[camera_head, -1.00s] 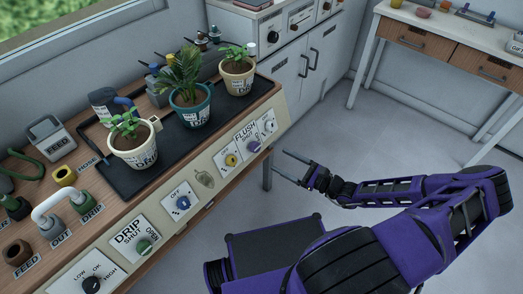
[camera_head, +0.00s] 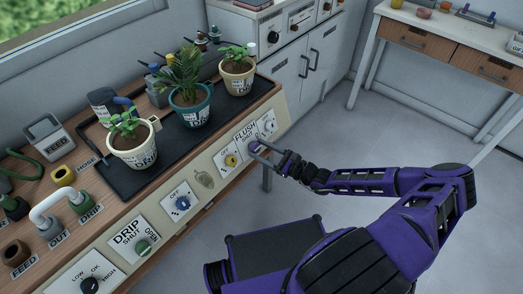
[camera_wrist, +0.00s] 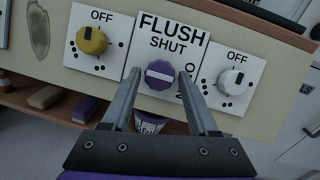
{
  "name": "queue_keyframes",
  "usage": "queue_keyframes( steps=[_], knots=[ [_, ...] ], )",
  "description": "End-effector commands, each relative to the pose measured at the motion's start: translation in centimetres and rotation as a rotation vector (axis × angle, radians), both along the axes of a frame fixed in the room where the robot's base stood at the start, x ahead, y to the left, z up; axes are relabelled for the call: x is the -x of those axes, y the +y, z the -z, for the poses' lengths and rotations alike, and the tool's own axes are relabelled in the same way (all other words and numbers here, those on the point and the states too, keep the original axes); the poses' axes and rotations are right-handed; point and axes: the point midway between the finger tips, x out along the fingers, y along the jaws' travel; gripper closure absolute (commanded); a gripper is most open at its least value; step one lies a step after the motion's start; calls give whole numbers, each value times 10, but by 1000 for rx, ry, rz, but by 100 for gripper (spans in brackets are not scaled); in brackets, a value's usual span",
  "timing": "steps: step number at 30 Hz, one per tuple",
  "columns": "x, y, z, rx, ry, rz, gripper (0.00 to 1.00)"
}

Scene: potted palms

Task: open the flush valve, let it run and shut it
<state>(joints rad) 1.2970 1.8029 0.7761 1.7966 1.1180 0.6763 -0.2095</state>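The flush valve is a round purple knob (camera_wrist: 160,75) with a pale bar across it, on a white plate (camera_wrist: 167,30) marked FLUSH and SHUT. In the wrist view the bar lies roughly level. My gripper (camera_wrist: 160,72) is open, with one finger on each side of the knob. A gap shows between the fingers and the knob, and I cannot tell whether they touch it. In the head view my gripper (camera_head: 264,151) is at the panel front and partly covers the knob. The right part of the plate's lettering is hidden by a finger.
A yellow knob (camera_wrist: 92,41) sits left of the valve and a white knob (camera_wrist: 232,79) right of it, both on plates marked OFF. Potted plants stand on a black tray (camera_head: 120,187) above the panel. The floor (camera_head: 330,130) to the right is clear.

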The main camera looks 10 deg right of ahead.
Motion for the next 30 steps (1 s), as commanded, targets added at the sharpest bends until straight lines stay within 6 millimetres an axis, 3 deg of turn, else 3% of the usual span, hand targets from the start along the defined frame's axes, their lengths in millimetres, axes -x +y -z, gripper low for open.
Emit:
queue_keyframes(
  steps=[2, 9, 20, 30],
  knots=[
    [0, 0, 0, 0, 0, 0, 56],
    [0, 0, 0, 0, 0, 0, 99],
    [0, 0, 0, 34, -23, -17, 100],
    [-1, -1, -2, 209, -150, -96, 100]
  ],
)
